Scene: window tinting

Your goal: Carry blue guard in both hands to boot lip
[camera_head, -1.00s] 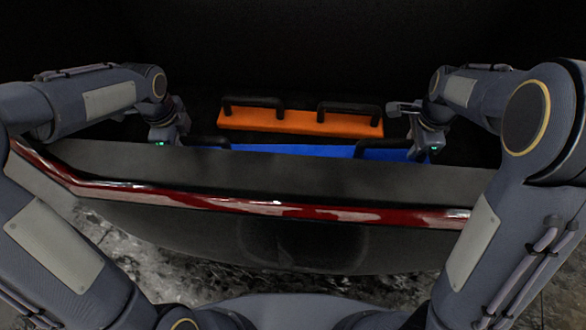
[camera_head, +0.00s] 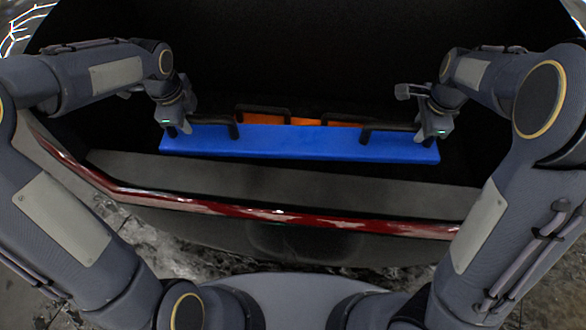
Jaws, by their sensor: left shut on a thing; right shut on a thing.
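The blue guard (camera_head: 300,144) is a long bar with a black handle near each end. It is held up inside the boot, just behind the boot lip (camera_head: 280,185) and apart from it in the picture. My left gripper (camera_head: 184,128) is shut on the guard's left handle. My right gripper (camera_head: 424,133) is shut on its right handle. The fingertips are small and dark, partly lost against the handles. The boot lip is a dark grey ledge with a dark red painted edge (camera_head: 270,216) on its near side.
An orange guard (camera_head: 305,121) with black handles lies deeper in the dark boot, mostly hidden behind the blue guard. The boot interior around them is dark. Rough grey ground (camera_head: 180,264) shows below the bumper.

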